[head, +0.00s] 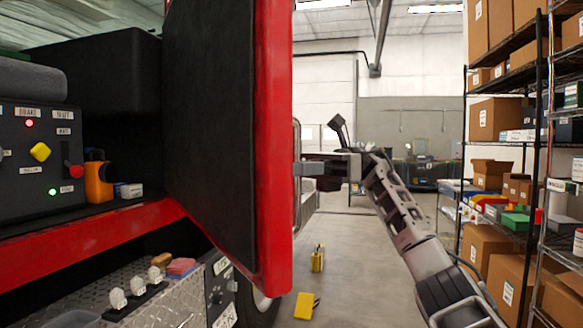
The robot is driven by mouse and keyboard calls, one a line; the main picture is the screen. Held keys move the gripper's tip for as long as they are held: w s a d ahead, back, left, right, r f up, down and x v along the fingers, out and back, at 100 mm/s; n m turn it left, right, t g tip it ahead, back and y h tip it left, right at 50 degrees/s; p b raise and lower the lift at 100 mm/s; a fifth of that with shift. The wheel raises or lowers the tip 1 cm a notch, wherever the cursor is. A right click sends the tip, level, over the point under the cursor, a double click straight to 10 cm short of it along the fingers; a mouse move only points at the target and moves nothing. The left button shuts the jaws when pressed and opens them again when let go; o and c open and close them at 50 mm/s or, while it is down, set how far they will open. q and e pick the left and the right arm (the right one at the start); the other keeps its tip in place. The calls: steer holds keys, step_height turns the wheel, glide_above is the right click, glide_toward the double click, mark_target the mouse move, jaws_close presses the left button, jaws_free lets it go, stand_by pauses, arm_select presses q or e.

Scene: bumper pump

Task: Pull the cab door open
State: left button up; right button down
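The cab door (211,130) is a tall red panel with a black inner face. It stands swung out from the cab, its inner face towards the left and its red edge (274,140) facing me. My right gripper (303,169) is at the outer side of the door, beside the red edge at mid height. Its fingertips reach the edge in the picture, and I cannot tell whether they touch it or are apart. The door's outer face and any handle there are hidden. My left gripper is not in view.
The cab's dash panel (38,150) with switches and an orange device (98,181) are at left. Shelves with boxes (495,118) line the right side. Floor between truck and shelves is mostly clear.

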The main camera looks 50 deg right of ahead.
steer(key=c, duration=1.5)
jaws_free()
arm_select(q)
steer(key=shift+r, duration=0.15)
arm_select(e)
steer(key=shift+o, duration=0.8)
steer(key=shift+d, duration=0.1)
arm_select(q)
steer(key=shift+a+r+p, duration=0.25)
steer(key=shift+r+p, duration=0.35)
steer(key=shift+p, duration=0.9)
arm_select(e)
steer(key=v, duration=0.7)
steer(key=shift+d, duration=0.15)
